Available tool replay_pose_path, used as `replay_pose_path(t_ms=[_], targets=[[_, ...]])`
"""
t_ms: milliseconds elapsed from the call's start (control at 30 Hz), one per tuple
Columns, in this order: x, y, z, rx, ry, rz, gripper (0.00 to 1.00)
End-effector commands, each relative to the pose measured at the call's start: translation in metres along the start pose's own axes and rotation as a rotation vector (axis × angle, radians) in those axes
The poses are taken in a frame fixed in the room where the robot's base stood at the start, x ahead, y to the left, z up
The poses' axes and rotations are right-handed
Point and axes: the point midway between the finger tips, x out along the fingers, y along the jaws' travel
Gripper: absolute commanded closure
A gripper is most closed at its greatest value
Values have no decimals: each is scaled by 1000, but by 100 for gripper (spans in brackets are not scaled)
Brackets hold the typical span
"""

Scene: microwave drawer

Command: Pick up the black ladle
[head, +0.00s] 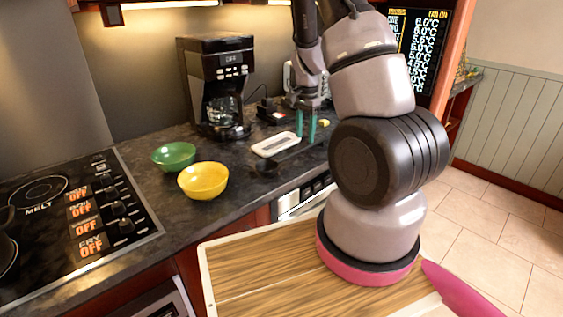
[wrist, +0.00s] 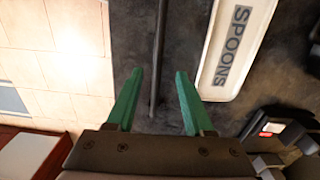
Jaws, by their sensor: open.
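The black ladle (head: 266,168) lies on the dark counter, its round bowl toward the front edge and its thin handle running back to the right. In the wrist view the ladle's handle (wrist: 158,50) runs up the picture between my green fingers; the bowl is out of that view. My gripper (head: 306,138) points down over the handle end, fingers apart. In the wrist view my gripper (wrist: 158,74) is open, with a finger on each side of the handle and gaps showing. I cannot tell the exact height of the fingertips over the counter.
A white spoon rest marked SPOONS (head: 277,144) lies close beside the handle; it also shows in the wrist view (wrist: 226,75). A yellow bowl (head: 203,181), a green bowl (head: 174,156) and a coffee maker (head: 219,84) stand left. The stove (head: 66,214) is far left.

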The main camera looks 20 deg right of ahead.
Motion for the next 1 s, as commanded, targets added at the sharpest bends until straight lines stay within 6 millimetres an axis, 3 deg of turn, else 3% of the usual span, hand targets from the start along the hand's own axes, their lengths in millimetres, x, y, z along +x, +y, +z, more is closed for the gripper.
replay_pose_path(t_ms=[333,667,800,1000], targets=[[45,4,-4,1,-1,2,48],[53,3,-4,-1,0,-1,48],[52,3,-4,-1,0,-1,97],[52,3,-4,-1,0,-1,100]])
